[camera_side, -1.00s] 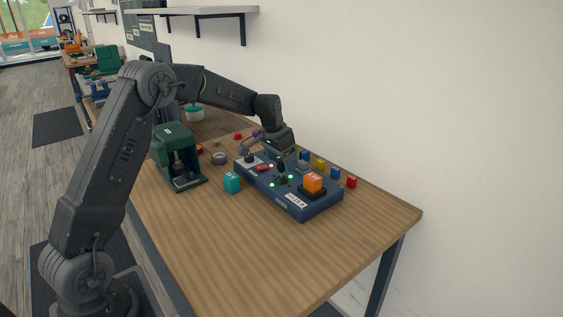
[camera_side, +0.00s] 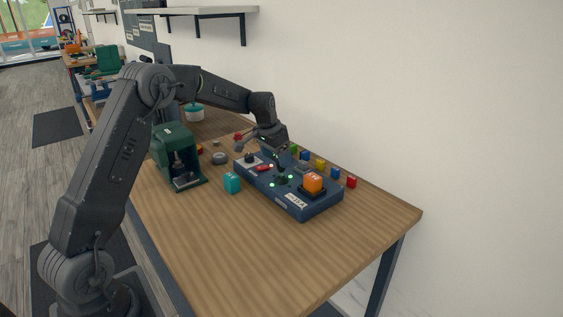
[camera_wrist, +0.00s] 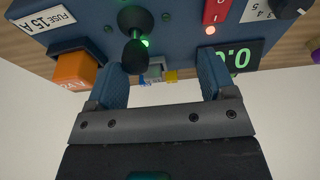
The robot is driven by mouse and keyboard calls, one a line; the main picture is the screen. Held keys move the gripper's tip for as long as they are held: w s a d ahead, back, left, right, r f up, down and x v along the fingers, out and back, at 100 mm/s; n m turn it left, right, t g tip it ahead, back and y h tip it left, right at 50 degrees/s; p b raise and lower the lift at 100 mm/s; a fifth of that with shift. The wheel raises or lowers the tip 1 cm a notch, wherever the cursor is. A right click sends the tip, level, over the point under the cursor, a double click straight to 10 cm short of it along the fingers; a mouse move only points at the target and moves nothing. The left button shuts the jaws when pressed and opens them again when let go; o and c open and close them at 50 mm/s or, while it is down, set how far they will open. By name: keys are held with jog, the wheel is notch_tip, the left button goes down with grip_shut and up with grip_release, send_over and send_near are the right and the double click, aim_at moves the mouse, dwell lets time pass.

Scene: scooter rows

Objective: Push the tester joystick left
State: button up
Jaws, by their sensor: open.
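The blue tester box (camera_side: 262,187) lies on the wooden table, with its black joystick (camera_side: 281,166) standing near the middle of its top. In the wrist view the joystick (camera_wrist: 135,50) points toward the camera from a round black base, with a lit green lamp beside it. My gripper (camera_side: 262,150) is over the back part of the box; its blue fingers also show in the wrist view (camera_wrist: 160,72), apart and with nothing gripped. The joystick appears between them, close to the left finger. I cannot tell whether they touch.
An orange button block (camera_side: 313,183) and a red switch (camera_wrist: 215,12) are on the box. Several small coloured blocks line the wall side. The table's front is clear.

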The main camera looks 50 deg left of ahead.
jog(key=shift+a, duration=0.8)
dwell(0.7)
jog(key=shift+d, duration=2.05)
jog(key=shift+w+r+v, duration=0.1)
jog(key=shift+w+v, duration=0.15)
jog(key=shift+v, duration=0.9)
jog(key=shift+w+r+v, duration=0.1)
jog(key=shift+w+v, duration=0.2)
jog(key=shift+v, duration=0.8)
jog(key=shift+w+v, duration=0.25)
jog(key=shift+v, duration=0.9)
